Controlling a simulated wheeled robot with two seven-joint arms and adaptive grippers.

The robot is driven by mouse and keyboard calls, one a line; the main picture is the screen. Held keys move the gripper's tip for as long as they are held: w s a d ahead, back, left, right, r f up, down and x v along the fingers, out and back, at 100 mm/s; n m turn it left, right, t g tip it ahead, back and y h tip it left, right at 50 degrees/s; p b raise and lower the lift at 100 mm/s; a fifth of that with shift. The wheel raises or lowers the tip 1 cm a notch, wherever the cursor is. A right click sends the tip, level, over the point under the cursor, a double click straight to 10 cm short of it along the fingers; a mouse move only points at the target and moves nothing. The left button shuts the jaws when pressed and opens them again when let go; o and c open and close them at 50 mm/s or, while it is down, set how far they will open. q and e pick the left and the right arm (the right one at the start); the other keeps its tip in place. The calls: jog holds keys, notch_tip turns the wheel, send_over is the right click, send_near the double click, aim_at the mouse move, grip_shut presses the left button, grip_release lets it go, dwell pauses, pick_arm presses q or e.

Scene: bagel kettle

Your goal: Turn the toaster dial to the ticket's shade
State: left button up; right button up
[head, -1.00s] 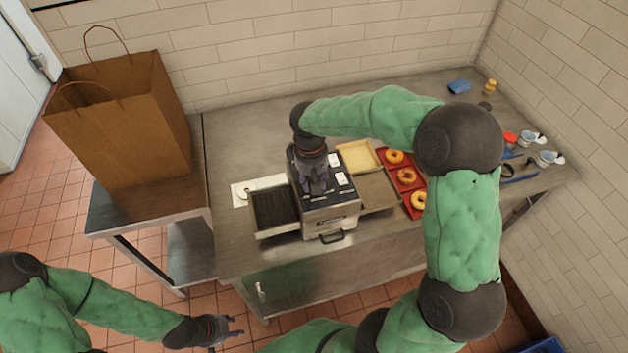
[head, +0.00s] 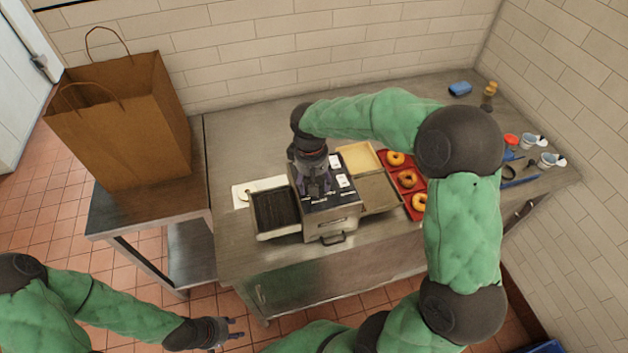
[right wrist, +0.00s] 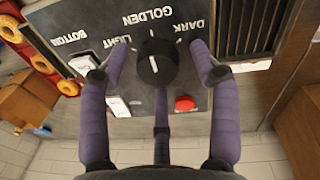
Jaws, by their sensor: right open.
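The toaster (head: 331,222) stands on the steel table, its dark control panel facing up. In the right wrist view, the black dial (right wrist: 157,63) has a white line on its face and upside-down labels LIGHT, GOLDEN and DARK around it. The line runs roughly toward GOLDEN; its exact setting is hard to tell. My right gripper (right wrist: 158,55) is open, with fingers on either side of the dial; contact is unclear. In the head view this gripper (head: 314,184) hides the dial. My left gripper (head: 236,328) is open and empty over the floor. I cannot identify a readable ticket.
A red button (right wrist: 185,103) and white switches (right wrist: 118,106) sit near the dial. A red tray (head: 417,187) with bagels stands right of the toaster, a dark grate (head: 275,210) left. A paper bag (head: 130,130) stands at the left. Small tools and cups lie far right.

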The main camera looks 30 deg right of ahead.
notch_tip(320, 180, up, 12)
jog(key=shift+a, duration=0.4)
dwell(0.7)
